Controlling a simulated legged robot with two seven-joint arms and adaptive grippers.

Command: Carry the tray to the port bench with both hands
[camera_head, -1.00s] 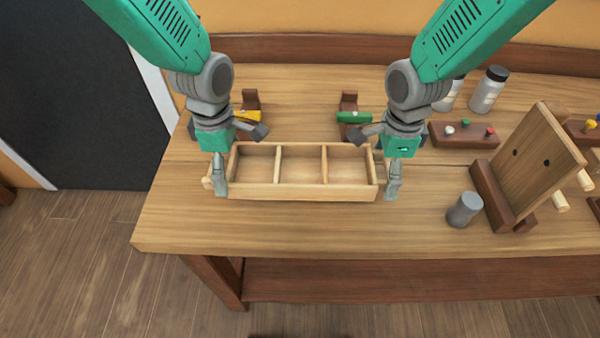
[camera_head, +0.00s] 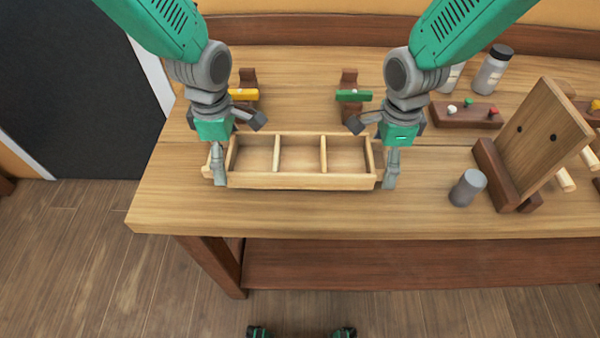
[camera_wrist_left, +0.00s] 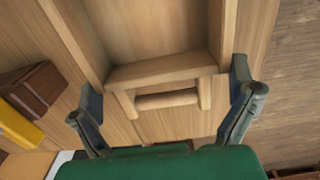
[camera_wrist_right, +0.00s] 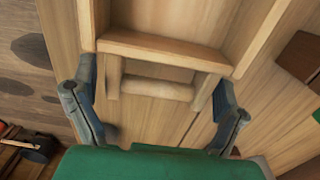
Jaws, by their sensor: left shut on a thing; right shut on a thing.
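The tray (camera_head: 300,182) is a pale wooden box with three empty compartments and a bar handle at each end. It is over the left part of the workbench; whether it touches the top is unclear. My left gripper (camera_head: 219,170) is shut on its left end handle, which shows between the fingers in the left wrist view (camera_wrist_left: 167,99). My right gripper (camera_head: 391,170) is shut on its right end handle, seen between the fingers in the right wrist view (camera_wrist_right: 157,89). The tray looks about level. I cannot tell which bench is the port one.
Behind the tray stand brown holders with a yellow piece (camera_head: 243,94) and a green piece (camera_head: 354,95). To the right are a grey cylinder (camera_head: 467,188), an upright wooden board (camera_head: 541,145), a peg block (camera_head: 466,115) and bottles (camera_head: 492,69). Floor is clear at front left.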

